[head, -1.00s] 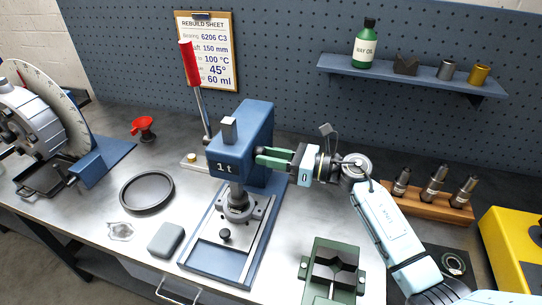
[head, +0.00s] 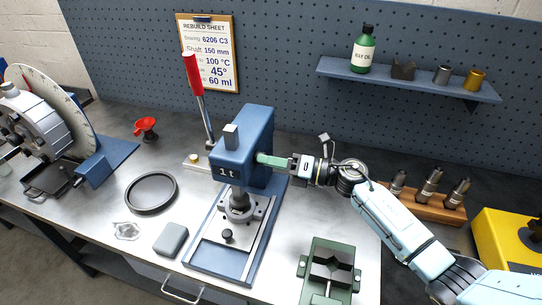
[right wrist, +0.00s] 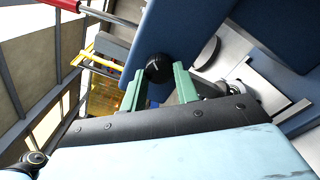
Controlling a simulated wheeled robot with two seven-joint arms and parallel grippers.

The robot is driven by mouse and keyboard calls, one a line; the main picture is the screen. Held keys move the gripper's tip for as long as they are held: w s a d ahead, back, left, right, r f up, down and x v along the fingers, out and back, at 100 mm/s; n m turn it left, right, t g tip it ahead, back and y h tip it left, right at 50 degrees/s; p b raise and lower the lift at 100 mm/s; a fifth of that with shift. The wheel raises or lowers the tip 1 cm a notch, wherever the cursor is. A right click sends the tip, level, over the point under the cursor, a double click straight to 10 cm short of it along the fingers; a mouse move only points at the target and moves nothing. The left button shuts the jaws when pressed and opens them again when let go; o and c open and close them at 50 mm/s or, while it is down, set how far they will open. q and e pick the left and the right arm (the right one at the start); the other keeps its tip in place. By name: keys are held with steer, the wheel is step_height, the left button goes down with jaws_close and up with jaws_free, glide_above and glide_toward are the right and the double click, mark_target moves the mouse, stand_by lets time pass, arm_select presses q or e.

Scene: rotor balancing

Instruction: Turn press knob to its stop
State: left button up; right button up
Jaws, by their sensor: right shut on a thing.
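The blue press (head: 243,145), marked "1t", stands upright on the bench in the middle of the head view. Its round black knob (right wrist: 159,68) shows in the right wrist view, between the two green fingertips. My right gripper (head: 264,159) reaches the right side of the press head from the right and is shut on the knob. It also shows in the right wrist view (right wrist: 158,76). In the head view the fingers are seen nearly edge-on and hide the knob. My left gripper is not in view.
A red-handled lever (head: 193,75) rises behind the press. A green vise-like block (head: 330,270) stands front right of it. A wooden rack (head: 434,207) with several metal tools stands right, near my arm. A black ring (head: 151,193) and grey block (head: 171,239) lie left.

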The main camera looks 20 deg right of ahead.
steer(key=shift+r+m+p, duration=0.2)
steer(key=shift+m+p, duration=2.3)
steer(key=shift+m, duration=2.6)
steer(key=o, duration=1)
steer(key=shift+c, duration=0.2)
steer(key=b+v, duration=0.2)
steer(key=v, duration=1.1)
steer(key=shift+b, duration=0.4)
steer(key=shift+s+d, duration=0.15)
